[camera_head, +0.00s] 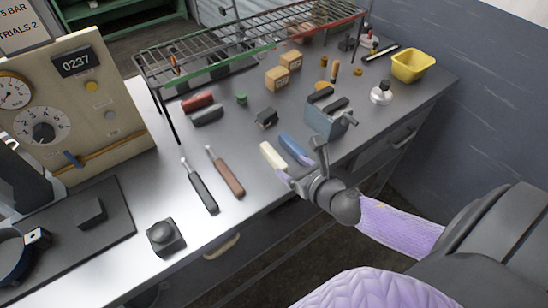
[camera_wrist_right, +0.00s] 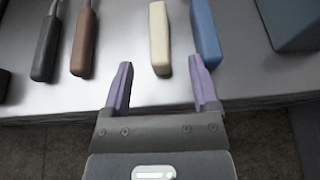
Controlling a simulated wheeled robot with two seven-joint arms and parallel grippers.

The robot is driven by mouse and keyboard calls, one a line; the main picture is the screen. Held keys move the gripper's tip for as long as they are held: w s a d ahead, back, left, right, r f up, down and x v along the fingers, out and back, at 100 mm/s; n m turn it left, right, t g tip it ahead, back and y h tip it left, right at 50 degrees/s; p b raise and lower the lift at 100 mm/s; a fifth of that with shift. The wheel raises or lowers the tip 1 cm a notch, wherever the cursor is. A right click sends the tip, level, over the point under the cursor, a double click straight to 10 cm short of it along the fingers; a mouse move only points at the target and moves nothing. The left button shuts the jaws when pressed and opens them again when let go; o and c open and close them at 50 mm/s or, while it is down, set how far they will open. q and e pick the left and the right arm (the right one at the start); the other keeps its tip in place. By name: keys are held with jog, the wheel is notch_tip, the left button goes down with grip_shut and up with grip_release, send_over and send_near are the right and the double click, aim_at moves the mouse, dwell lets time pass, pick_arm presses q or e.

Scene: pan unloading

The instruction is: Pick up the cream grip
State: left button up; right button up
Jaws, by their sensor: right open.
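The cream grip (camera_head: 273,156) lies on the metal bench top near its front edge, beside a blue grip (camera_head: 297,149). My right gripper (camera_wrist_right: 160,82) is open and empty, at the bench's front edge. In the head view my right gripper (camera_head: 289,179) is close to the near end of the cream grip. My left gripper is not in view.
Brown-handled (camera_head: 224,171) and black-handled (camera_head: 199,186) tools lie left of the cream grip. A grey-blue block-shaped fixture (camera_head: 322,119) stands to the right. A wire rack (camera_head: 250,45) spans the back, and a yellow bin (camera_head: 413,66) stands at far right.

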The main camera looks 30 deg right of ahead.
aim_at(277, 158)
jog(key=b+x, duration=0.2)
jog(key=x, duration=0.5)
jog(key=shift+w+a+f, duration=0.1)
jog(key=shift+w+f, duration=0.15)
jog(key=shift+f, duration=0.1)
jog(key=shift+s+r, duration=0.1)
jog(key=shift+c, duration=0.2)
grip_shut()
